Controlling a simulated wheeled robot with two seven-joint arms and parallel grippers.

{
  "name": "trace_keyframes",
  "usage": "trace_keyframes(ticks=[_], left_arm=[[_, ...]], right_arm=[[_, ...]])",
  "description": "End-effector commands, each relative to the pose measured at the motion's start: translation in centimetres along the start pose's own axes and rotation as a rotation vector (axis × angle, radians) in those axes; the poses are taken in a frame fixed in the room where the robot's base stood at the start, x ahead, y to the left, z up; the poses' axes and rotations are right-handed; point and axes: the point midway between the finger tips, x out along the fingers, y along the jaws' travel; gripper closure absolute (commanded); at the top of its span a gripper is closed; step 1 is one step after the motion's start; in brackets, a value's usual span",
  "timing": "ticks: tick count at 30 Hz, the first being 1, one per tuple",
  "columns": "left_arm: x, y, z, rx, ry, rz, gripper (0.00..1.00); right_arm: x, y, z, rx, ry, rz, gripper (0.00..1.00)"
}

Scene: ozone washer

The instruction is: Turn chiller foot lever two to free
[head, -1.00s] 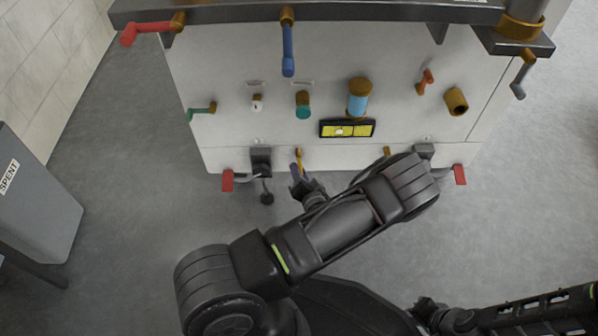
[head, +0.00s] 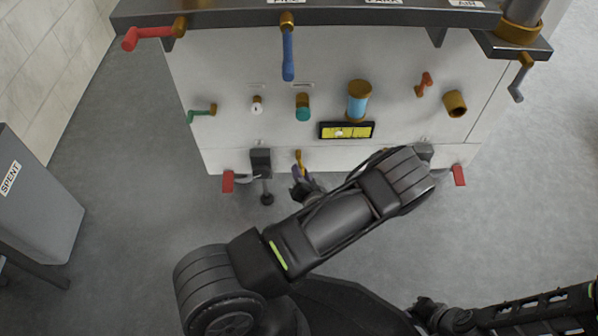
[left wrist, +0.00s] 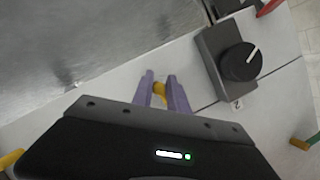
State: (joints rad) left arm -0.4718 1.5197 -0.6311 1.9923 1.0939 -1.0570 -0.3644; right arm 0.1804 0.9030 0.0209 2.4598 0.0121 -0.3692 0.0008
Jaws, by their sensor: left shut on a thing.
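The chiller (head: 230,70) is a pale cabinet in front of me. A small yellow-brown lever (head: 298,158) stands out from its lower front strip. My left gripper (head: 300,178) has purple fingers and is shut on this lever; the fingers show around it in the left wrist view (left wrist: 164,90). Much of the lever is hidden between them. Another small yellow-brown piece (head: 387,151) shows farther right, partly behind my arm. Which one is lever two I cannot tell. My right gripper (head: 428,308) is low in the head view, its fingers unclear.
The left wrist view shows a grey block with a black knob (left wrist: 241,62). Another red handle (head: 459,175) is at right. A SPENT bin (head: 38,205) stands left.

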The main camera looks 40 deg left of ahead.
Motion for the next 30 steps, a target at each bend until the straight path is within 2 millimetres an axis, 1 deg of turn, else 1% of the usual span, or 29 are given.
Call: trace_keyframes(ticks=[1,8,18,25,30], left_arm=[[-0.2,0.1,-0.4,-0.026,0.003,0.014,1.00],[-0.5,0.6,-1.2,-0.195,0.003,0.084,1.00],[-1.1,1.2,-2.8,-0.495,0.006,0.205,1.00],[-1.4,1.4,-3.8,-0.698,0.006,0.287,1.00],[-1.7,1.4,-4.5,-0.847,0.008,0.349,1.00]], right_arm=[[-0.4,-0.2,0.0,0.000,-0.001,0.001,1.00],[-1.4,-0.5,0.1,-0.001,-0.001,0.003,1.00],[-2.7,-1.0,0.3,-0.003,-0.002,0.006,1.00],[-3.3,-1.3,0.4,-0.003,-0.003,0.007,1.00],[-3.3,-1.3,0.4,-0.004,-0.003,0.008,1.00]])
